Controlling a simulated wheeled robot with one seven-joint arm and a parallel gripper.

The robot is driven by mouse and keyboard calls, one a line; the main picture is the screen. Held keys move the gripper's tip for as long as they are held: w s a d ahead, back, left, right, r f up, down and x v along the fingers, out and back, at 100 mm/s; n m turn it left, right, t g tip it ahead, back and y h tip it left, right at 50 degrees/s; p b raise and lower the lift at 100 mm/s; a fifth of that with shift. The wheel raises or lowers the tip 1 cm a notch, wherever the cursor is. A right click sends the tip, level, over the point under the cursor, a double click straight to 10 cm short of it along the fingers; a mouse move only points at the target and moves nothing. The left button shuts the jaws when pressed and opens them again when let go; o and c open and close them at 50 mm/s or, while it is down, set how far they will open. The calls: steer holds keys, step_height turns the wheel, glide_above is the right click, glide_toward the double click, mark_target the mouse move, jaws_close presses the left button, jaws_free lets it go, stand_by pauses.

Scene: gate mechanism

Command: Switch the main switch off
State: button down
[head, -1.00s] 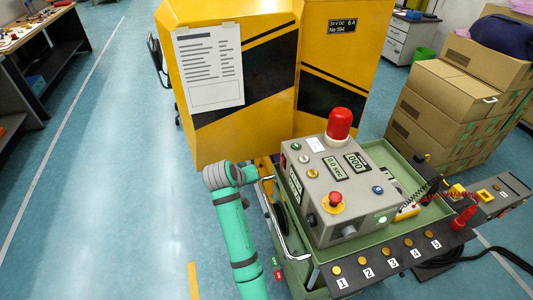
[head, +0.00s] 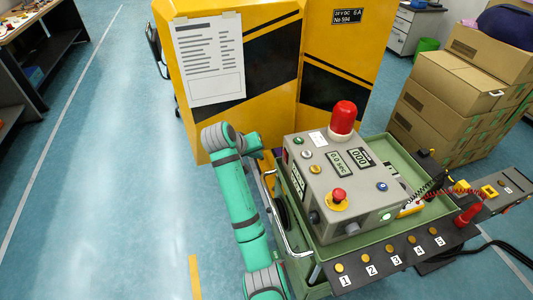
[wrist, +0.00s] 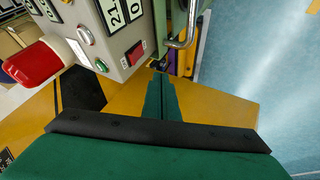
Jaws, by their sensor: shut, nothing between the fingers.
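The grey control box (head: 345,205) stands on the green cart. A small dark switch with red on it (head: 285,156), which looks like the main switch, is on the box's left side near the far edge. In the head view the fingers are hidden; only my green arm shows left of the box.
A red beacon (head: 342,117) and red emergency button (head: 338,195) stand on the box top. A metal handle rail (head: 287,235) runs along the cart's left edge, close to my arm. A yellow cabinet (head: 235,110) is behind. The floor at left is clear.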

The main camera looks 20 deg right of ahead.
steer(key=w+d+f, duration=0.3)
steer(key=d+f, duration=0.1)
steer(key=d, duration=0.4)
steer(key=shift+w+d+f, duration=0.25)
steer(key=shift+f, duration=0.1)
stand_by(0.3)
steer(key=w+v, duration=0.1)
steer(key=v, duration=1.1)
steer(key=shift+a, duration=0.4)
steer(key=shift+w, duration=0.1)
